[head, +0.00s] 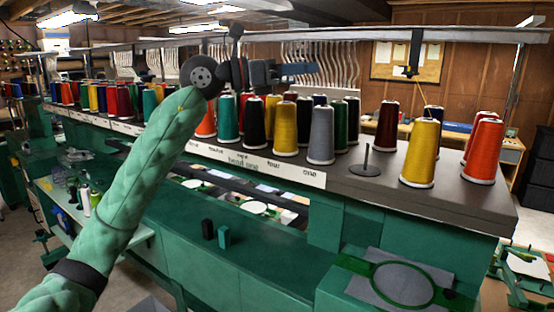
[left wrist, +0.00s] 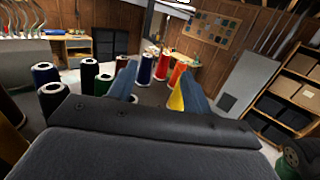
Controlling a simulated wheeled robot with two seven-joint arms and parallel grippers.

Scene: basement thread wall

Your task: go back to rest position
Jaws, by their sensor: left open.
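My left arm (head: 135,185), in a quilted green sleeve, reaches up from the lower left in the head view. My left gripper (head: 300,72) is raised above the thread cones on the rack shelf and points to the right. In the left wrist view, its two blue-grey fingers (left wrist: 158,82) stand apart with cones seen beyond them. I see nothing held in it. My right gripper is not in view.
A dark shelf (head: 450,195) holds rows of cones, including a yellow cone (head: 421,153) and a grey cone (head: 321,135). A bare peg (head: 365,165) stands between cones. An overhead rail (head: 450,35) runs above. A green hoop (head: 402,284) lies in front, lower right.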

